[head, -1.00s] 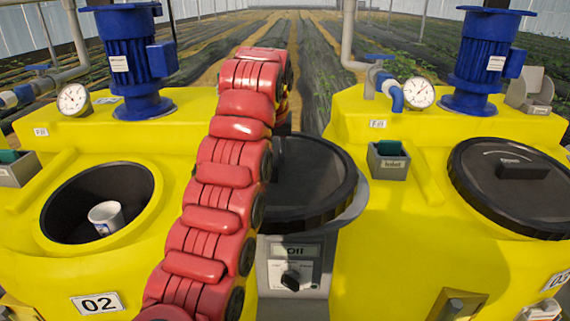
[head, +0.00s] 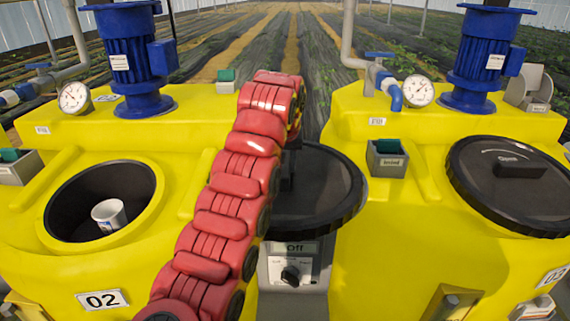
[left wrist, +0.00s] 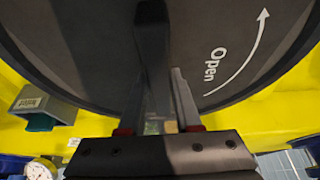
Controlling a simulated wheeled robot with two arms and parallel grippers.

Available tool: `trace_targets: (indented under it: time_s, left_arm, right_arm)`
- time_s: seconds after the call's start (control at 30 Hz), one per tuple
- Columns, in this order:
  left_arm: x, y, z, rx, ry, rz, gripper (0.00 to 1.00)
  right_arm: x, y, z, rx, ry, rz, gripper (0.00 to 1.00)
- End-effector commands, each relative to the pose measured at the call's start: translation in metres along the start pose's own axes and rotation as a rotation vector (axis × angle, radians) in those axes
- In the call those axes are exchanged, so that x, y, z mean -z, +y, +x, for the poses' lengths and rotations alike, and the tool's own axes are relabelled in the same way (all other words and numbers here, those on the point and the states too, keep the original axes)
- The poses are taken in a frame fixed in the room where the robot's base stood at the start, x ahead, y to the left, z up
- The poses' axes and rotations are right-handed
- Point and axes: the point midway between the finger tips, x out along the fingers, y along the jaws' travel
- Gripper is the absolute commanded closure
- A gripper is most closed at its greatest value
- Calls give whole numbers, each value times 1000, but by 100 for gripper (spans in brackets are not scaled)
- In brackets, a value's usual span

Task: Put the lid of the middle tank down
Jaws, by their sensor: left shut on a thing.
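A round black lid (head: 325,205) is in the gap between the two yellow tanks, above a grey control box (head: 312,270). My left gripper (head: 288,168) is shut on the lid's upright handle, which also shows in the left wrist view (left wrist: 152,45). That view shows the lid's face (left wrist: 225,50) with the word Open and an arrow. I cannot tell whether the lid touches anything below it. Tank 02 (head: 175,225) on the left has an open round mouth, with a white cup (head: 109,214) inside. My right gripper is not in view.
Tank 03 (head: 380,250) on the right has its own black lid (head: 520,190) on. Blue motors (head: 128,60), gauges (head: 73,97) and pipes stand along the back. A small grey holder (head: 387,158) sits on tank 03, close to the held lid.

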Motion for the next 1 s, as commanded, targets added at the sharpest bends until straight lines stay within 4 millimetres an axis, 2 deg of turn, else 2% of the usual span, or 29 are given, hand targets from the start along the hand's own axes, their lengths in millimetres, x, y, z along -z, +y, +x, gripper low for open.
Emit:
trace_targets:
  time_s: [0.23, 0.27, 0.4, 0.77, 0.97, 1.0]
  left_arm:
    - [1, 0, 0, -1, 5, -1, 100]
    - [1, 0, 0, -1, 4, -1, 62]
    - [0, 0, 0, 0, 2, 0, 38]
    - [0, 0, -2, 0, 2, 0, 38]
    - [0, 0, -26, -1, 5, 0, 38]
    - [1, 0, -37, -2, 7, 0, 38]
  right_arm:
    - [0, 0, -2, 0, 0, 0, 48]
    - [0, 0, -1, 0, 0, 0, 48]
    - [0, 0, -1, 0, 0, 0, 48]
    - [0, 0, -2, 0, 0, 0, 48]
    - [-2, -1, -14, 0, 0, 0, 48]
    - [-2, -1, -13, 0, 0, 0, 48]
